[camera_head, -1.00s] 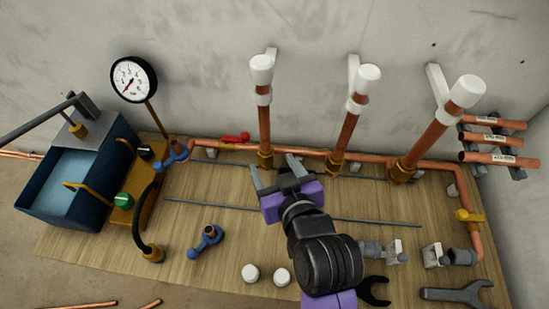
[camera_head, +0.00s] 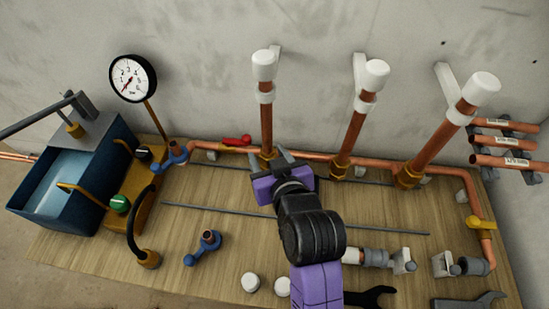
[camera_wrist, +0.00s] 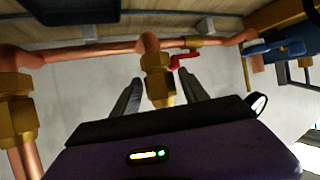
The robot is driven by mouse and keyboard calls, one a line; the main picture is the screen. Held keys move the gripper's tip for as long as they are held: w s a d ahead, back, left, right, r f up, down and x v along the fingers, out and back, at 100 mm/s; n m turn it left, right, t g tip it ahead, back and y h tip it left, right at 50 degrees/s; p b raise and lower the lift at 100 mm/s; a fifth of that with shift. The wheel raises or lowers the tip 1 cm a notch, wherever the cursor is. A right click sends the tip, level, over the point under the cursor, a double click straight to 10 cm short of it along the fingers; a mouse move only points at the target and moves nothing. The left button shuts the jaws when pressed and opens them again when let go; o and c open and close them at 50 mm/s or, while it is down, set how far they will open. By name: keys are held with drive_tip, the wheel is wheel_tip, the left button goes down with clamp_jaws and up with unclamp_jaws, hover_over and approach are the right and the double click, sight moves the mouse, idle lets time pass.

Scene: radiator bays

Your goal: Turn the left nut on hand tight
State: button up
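The left brass nut (camera_head: 267,158) sits at the foot of the left upright copper pipe (camera_head: 266,125), which has a white cap on top. My gripper (camera_head: 270,162) is at that pipe's foot, its two grey fingers apart. In the wrist view the left nut (camera_wrist: 157,82) shows between my open fingers (camera_wrist: 158,95), with a gap on each side. I see no contact. The gripper's purple body hides what lies below the nut there. The middle pipe's brass nut (camera_wrist: 14,105) is at the left of the wrist view.
A horizontal copper pipe (camera_head: 315,156) runs along the back of the board. A red lever (camera_head: 236,141) sits left of the left nut. The middle pipe (camera_head: 351,140) stands to the right. A blue-handled tool (camera_head: 205,247) and white caps (camera_head: 251,282) lie in front.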

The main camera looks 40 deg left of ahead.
drive_tip(key=c, duration=0.7)
drive_tip(key=shift+m+t+h+p, duration=0.6)
drive_tip(key=shift+m+t+p, duration=0.25)
drive_tip(key=shift+p, duration=0.3)
drive_tip(key=shift+m+t+h, duration=0.35)
drive_tip(key=shift+m+h, duration=0.05)
drive_tip(key=shift+m, duration=0.15)
drive_tip(key=shift+f, duration=0.1)
drive_tip(key=shift+a+m+t+h, duration=0.1)
drive_tip(key=shift+m+t+h, duration=0.3)
drive_tip(key=shift+m+h, duration=0.15)
drive_tip(key=shift+m+t+h+b, duration=0.5)
drive_tip(key=shift+m+h+b, duration=0.25)
drive_tip(key=shift+m, duration=0.1)
drive_tip(key=shift+m+t+h+b, duration=0.6)
drive_tip(key=shift+m+h+b, duration=0.6)
drive_tip(key=shift+m+h, duration=0.35)
